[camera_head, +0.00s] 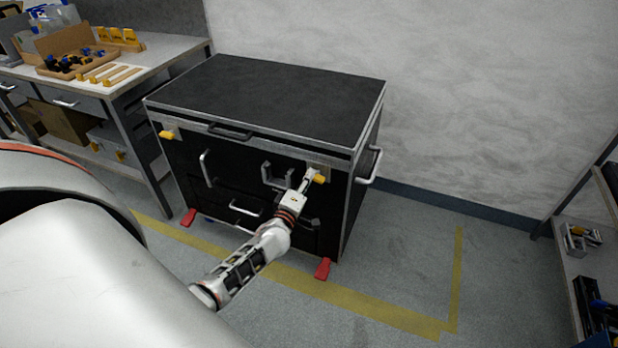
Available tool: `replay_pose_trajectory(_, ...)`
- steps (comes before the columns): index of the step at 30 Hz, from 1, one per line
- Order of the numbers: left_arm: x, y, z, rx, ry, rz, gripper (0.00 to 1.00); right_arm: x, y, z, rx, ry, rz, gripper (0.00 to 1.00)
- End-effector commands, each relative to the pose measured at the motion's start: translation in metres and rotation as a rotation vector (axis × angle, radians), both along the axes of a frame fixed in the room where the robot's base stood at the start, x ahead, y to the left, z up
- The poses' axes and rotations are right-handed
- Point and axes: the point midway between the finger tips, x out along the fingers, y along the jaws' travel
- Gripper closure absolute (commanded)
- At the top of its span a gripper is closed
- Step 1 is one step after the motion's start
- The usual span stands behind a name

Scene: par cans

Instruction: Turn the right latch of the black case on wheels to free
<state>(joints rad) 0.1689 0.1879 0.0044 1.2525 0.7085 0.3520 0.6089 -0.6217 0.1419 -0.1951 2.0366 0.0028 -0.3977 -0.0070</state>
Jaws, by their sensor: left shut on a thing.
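The black case on wheels (275,98) stands against the wall with its lid down. Its right latch (320,179) has a yellow handle on a pale plate, near the top right of the front. My left gripper (312,177) is at this latch and shut on it. The fingers hide part of the latch, so its exact angle is hard to tell. The left latch (167,134), also yellow, sits at the top left of the front. My right gripper is not in view.
A workbench (160,48) with trays and tools stands to the left. A shelf (562,258) is at the right edge. Red wheel pedals (322,268) stick out at the case's base. The yellow-taped floor (400,270) at right is clear.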

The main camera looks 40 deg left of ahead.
Motion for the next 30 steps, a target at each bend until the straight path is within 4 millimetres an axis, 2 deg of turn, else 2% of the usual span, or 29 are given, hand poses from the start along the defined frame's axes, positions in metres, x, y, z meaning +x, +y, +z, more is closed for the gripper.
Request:
replay_pose_trajectory(12,-0.0001,0.0021,-0.0038,-0.24,-0.059,0.002,1.0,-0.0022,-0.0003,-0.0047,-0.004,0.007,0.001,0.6)
replay_pose_trajectory(30,0.0001,0.0017,-0.0042,-0.301,-0.074,0.002,1.0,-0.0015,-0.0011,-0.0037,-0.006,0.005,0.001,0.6)
